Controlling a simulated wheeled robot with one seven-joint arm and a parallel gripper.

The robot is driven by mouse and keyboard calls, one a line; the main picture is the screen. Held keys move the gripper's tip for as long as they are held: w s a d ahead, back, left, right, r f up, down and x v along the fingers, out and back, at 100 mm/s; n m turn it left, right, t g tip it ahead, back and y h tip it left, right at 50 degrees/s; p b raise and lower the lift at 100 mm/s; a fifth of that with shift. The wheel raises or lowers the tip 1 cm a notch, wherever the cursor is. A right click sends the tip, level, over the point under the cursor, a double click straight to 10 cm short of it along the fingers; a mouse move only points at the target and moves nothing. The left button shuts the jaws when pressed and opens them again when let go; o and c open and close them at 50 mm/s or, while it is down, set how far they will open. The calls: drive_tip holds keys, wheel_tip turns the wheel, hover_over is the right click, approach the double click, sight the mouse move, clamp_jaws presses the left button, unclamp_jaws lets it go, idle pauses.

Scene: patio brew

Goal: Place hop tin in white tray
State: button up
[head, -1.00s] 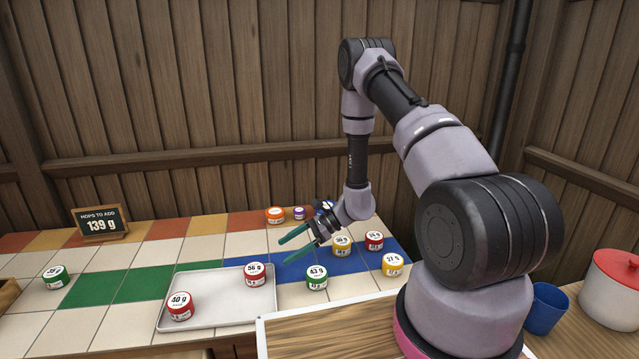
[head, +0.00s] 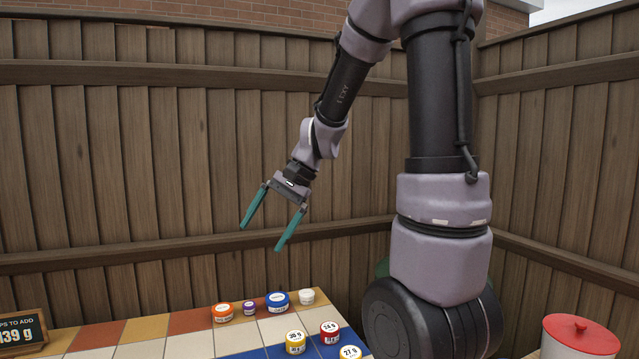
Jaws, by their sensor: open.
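My gripper (head: 260,236) is open and empty, raised above the tiled table in front of the wooden fence. Below it, along the table's far edge, stand an orange tin (head: 223,312), a small purple tin (head: 249,307), a blue tin (head: 277,301) and a white-lidded tin (head: 307,296). Nearer are a yellow tin (head: 296,342), a red tin (head: 330,332) and another tin (head: 351,352) cut by the lower edge, its label reading 27 g. The white tray is out of view now.
A small sign (head: 22,331) reading 139 g stands at the lower left. A white pot with a red lid (head: 580,338) stands at the lower right. The wooden fence (head: 150,180) closes off the back. Air around my gripper is free.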

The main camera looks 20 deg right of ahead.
drive_tip(key=s+d+r+n+t+h, duration=0.3)
drive_tip(key=s+d+r+t, duration=0.3)
drive_tip(key=s+r, duration=0.5)
drive_tip(key=shift+s+d+h, duration=0.15)
drive_tip(key=shift+d+h, duration=0.55)
drive_tip(key=shift+d, duration=0.1)
